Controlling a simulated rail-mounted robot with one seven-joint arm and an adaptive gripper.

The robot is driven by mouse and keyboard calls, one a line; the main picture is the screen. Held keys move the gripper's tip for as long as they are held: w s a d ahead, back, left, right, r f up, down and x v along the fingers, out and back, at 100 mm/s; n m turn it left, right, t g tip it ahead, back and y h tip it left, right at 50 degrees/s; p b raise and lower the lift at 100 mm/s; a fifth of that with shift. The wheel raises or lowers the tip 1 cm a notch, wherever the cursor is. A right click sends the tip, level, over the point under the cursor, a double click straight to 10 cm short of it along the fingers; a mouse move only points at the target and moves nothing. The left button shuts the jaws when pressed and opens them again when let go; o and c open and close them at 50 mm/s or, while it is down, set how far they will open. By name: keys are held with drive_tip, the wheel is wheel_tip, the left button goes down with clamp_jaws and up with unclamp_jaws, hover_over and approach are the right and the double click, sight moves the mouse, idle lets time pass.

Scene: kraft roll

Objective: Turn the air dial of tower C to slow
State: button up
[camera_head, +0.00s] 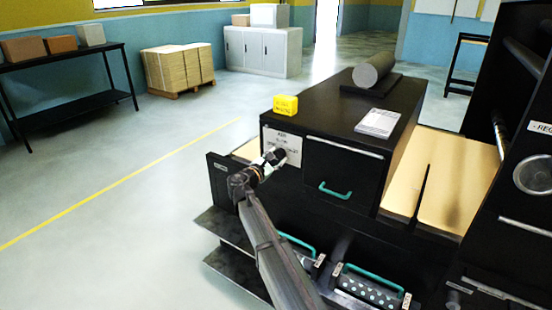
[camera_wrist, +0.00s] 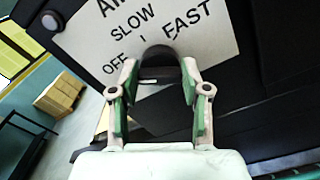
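The air dial (camera_wrist: 160,58) is a dark round knob at the lower edge of a white plate (camera_wrist: 85,42) marked AIR, OFF, SLOW and FAST. The plate also shows on the front of a black cabinet (camera_head: 283,146) in the head view. My gripper (camera_wrist: 160,72) is at the dial, one finger on each side of it. The fingertips are close to the knob's sides; I cannot tell whether they press on it. No pointer on the knob is readable, so its setting is unclear. In the head view my gripper (camera_head: 274,157) covers the dial.
A yellow block (camera_head: 286,104), a grey roll (camera_head: 372,71) and a white sheet (camera_head: 378,123) lie on the cabinet top. A drawer with a green handle (camera_head: 336,190) is right of the plate. Open floor lies to the left.

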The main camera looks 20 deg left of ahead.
drive_tip(key=shift+f+m+b, duration=0.1)
drive_tip(key=shift+m+b, duration=0.2)
drive_tip(key=shift+b, duration=0.5)
drive_tip(key=m+b, duration=0.1)
drive_tip(key=b, duration=0.3)
drive_tip(key=shift+f+m, duration=0.25)
drive_tip(key=shift+m, duration=0.15)
drive_tip(key=m+b, duration=0.7)
drive_tip(key=b, duration=0.6)
drive_tip(key=shift+d+m+b, duration=0.1)
drive_tip(key=shift+m+b, duration=0.2)
drive_tip(key=shift+b, duration=0.05)
drive_tip(key=shift+r+m+b, duration=0.2)
drive_tip(key=shift+m+b, duration=0.6)
drive_tip(key=shift+b, duration=0.35)
drive_tip(key=shift+r, duration=0.1)
drive_tip(key=o, duration=1.1)
drive_tip(key=shift+w, duration=0.1)
drive_tip(key=shift+o, duration=0.2)
